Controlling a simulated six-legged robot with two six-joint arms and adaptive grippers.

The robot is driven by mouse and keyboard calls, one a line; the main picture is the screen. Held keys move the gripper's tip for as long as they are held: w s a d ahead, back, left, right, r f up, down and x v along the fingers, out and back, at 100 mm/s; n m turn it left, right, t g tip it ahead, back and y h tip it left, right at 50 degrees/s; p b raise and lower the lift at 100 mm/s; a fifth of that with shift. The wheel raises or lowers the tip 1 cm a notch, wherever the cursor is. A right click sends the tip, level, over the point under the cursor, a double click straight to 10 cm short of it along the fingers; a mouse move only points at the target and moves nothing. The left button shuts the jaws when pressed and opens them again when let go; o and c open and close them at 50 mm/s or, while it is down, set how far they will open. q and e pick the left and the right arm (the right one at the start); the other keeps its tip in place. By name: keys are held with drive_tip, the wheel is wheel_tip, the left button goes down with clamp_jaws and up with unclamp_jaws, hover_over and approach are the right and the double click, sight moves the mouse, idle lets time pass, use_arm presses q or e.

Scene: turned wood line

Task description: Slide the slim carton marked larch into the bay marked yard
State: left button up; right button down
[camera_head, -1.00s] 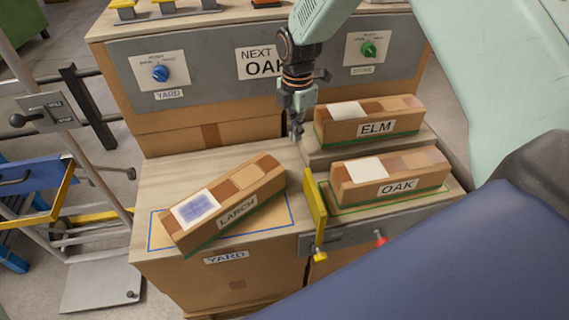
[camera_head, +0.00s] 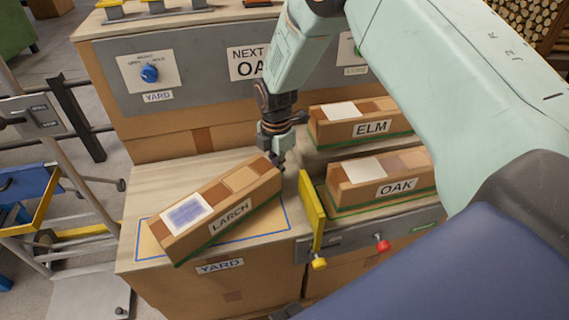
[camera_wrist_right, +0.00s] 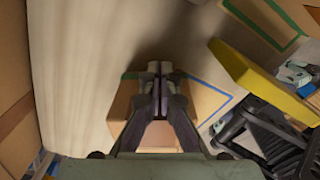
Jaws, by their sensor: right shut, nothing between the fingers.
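The slim carton marked larch (camera_head: 222,207) lies askew in the yard bay (camera_head: 272,233), a blue-outlined area on the wooden top. Its right far end sticks out past the outline's back edge. A pale label with a purple patch is on its left end. My right gripper (camera_head: 279,163) is shut and empty at the carton's right far end; I cannot tell whether it touches. In the right wrist view the closed fingers (camera_wrist_right: 159,88) are in front of the carton's end (camera_wrist_right: 123,108), hiding part of it. My left gripper is not in view.
A yellow divider (camera_head: 312,210) stands just right of the yard bay. Beyond it are the oak carton (camera_head: 355,178) and, behind that, the elm carton (camera_head: 345,127). A grey panel with a blue knob (camera_head: 149,74) rises at the back. The top left of the carton is clear.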

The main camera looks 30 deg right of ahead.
sight(266, 175)
drive_tip(key=shift+a, duration=0.15)
drive_tip(key=shift+s+a+p, duration=0.2)
drive_tip(key=shift+a+p, duration=0.3)
drive_tip(key=shift+a, duration=0.35)
drive_tip(key=shift+s+a+p, duration=0.15)
drive_tip(key=shift+a+p, duration=0.3)
drive_tip(key=shift+a, duration=0.4)
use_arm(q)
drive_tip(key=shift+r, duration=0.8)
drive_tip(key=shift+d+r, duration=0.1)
use_arm(e)
drive_tip(key=shift+d, duration=0.1)
